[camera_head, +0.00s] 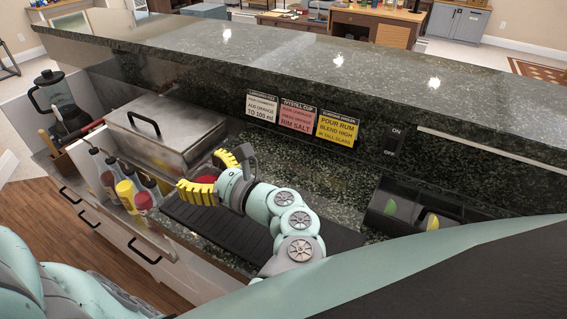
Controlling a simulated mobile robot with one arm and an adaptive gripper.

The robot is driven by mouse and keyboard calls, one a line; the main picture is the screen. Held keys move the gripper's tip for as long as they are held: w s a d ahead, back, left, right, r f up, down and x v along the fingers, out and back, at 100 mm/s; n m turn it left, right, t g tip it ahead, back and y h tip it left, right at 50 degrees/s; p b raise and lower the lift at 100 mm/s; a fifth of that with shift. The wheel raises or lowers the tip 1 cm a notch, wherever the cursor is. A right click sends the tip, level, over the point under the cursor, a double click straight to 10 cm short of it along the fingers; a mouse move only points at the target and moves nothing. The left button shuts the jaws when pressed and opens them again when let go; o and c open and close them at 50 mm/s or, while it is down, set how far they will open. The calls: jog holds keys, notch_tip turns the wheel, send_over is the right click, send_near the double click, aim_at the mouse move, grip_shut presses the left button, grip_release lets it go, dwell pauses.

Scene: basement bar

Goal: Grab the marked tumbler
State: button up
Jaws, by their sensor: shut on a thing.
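My gripper (200,172), with yellow ribbed fingers, is over the left end of the black bar mat, beside the steel lidded bin. It is shut on a red thing (205,179) that shows only as a small patch between the fingers. This seems to be the marked tumbler, but the fingers and wrist hide most of it, so its shape cannot be told. Whether it touches the mat cannot be told either. No other tumbler can be made out on the counter.
The steel bin (163,135) has a black handle on its lid. Several bottles (127,192) stand in a rack at the front left, near a blender (58,105). The black mat (330,238) is bare on the right. A dark caddy (400,215) holds fruit pieces. A raised granite ledge runs behind.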

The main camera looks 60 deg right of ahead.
jog(key=s+a+r, duration=0.1)
jog(key=s+a, duration=0.2)
jog(key=s, duration=0.7)
jog(key=shift+s+a, duration=0.25)
jog(key=shift+a, duration=0.05)
